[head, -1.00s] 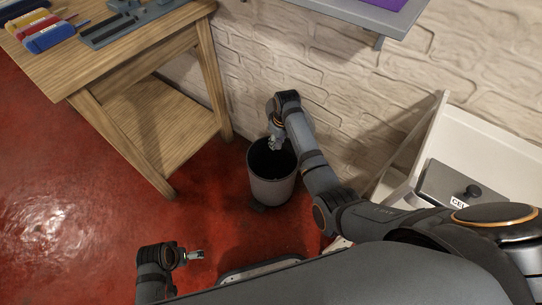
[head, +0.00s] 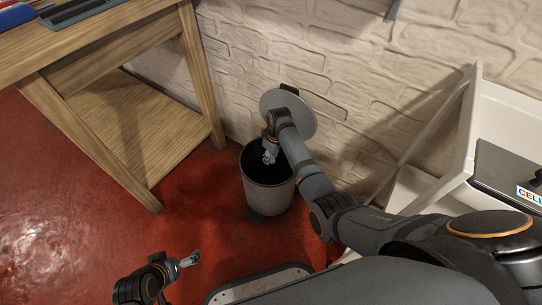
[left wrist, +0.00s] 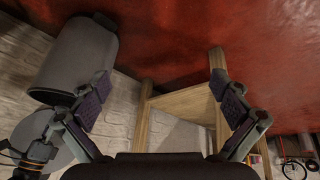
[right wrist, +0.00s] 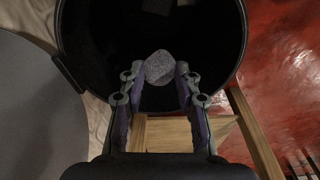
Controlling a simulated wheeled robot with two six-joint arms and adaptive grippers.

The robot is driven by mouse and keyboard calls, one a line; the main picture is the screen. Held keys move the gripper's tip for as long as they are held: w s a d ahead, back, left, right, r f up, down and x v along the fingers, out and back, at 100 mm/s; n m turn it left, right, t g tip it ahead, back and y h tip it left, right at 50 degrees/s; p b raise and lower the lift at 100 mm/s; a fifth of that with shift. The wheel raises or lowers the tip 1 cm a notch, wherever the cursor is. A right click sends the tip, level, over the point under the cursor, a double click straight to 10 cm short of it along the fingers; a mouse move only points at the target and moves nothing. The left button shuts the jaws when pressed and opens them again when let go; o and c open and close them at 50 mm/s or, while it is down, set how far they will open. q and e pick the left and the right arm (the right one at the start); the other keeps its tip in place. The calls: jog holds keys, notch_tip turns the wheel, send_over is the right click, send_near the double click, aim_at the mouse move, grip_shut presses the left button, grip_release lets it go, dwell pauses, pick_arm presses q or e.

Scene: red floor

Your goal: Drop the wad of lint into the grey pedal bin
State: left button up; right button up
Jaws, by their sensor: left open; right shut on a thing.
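The grey pedal bin (head: 268,196) stands on the red floor against the wall. Its round lid (head: 303,105) is raised behind my right arm, and its dark inside shows. My right gripper (head: 269,156) points down at the bin's mouth. In the right wrist view, the right gripper (right wrist: 161,72) is shut on the wad of lint (right wrist: 160,65), a small grey fuzzy lump between the fingertips, seen against the dark inside. My left gripper (head: 190,259) is open and empty, low over the floor in front of the bin. The bin also shows in the left wrist view (left wrist: 75,55).
A wooden table (head: 130,105) with a lower shelf stands left of the bin. A white brick wall (head: 250,60) is behind. At the right is a white unit (head: 500,105) holding a grey lidded box (head: 505,170). Red floor is clear at the left.

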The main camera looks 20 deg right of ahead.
jog(key=shift+f+b, duration=0.5)
jog(key=shift+f, duration=0.3)
pick_arm(q)
jog(key=shift+w+d+t, duration=0.15)
jog(key=shift+w+t, duration=0.95)
jog(key=shift+w, duration=0.25)
pick_arm(e)
jog(key=o, duration=0.8)
notch_tip(320, 180, up, 12)
jog(key=s, duration=0.1)
jog(key=shift+s+d, duration=0.25)
jog(key=shift+d, duration=0.2)
jog(key=shift+f, duration=0.15)
